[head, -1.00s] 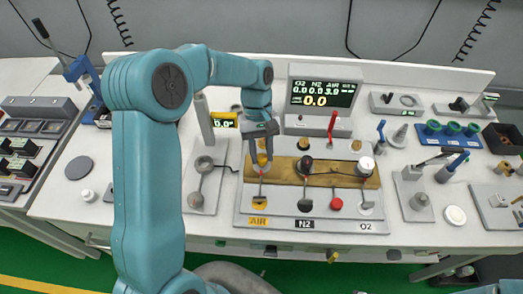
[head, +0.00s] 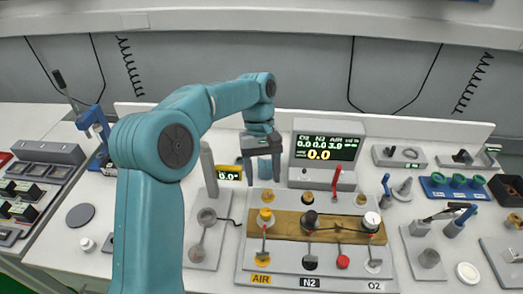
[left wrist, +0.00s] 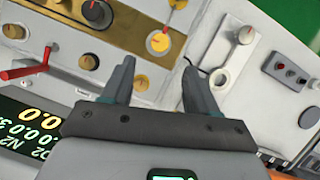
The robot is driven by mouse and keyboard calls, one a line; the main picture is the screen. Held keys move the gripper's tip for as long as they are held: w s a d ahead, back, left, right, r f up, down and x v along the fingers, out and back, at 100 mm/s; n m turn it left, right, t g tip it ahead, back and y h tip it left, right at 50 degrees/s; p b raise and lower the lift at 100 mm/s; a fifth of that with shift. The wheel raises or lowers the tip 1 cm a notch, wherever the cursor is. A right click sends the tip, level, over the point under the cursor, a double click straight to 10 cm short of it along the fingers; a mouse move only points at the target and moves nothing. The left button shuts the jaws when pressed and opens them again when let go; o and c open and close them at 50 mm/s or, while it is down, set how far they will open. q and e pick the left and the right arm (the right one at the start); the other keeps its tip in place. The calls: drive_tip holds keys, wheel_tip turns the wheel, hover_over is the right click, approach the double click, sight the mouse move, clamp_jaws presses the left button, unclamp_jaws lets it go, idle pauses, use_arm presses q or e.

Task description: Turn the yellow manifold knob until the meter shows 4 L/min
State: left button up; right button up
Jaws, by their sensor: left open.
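The yellow manifold knob (head: 265,217) sits at the left of the brass strip on the manifold (head: 325,270), above the yellow AIR label (head: 261,280). It also shows in the left wrist view (left wrist: 158,42), a little beyond the fingertips. The meter (head: 325,148) has columns O2, N2 and AIR. O2 and N2 read 0.0, AIR reads about 3, its last digit unclear, and the large figure reads 0.0. My left gripper (head: 262,178) is open and empty, raised behind the yellow knob and apart from it. It also shows in the left wrist view (left wrist: 158,66). My right gripper is out of view.
A black knob (head: 310,219) and a white knob (head: 371,222) share the strip. A red lever (head: 336,181) stands between manifold and meter.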

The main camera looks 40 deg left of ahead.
use_arm(q)
drive_tip(key=v, duration=0.6)
drive_tip(key=shift+r+p, duration=0.35)
drive_tip(key=shift+p, duration=0.1)
drive_tip(key=shift+a, duration=0.1)
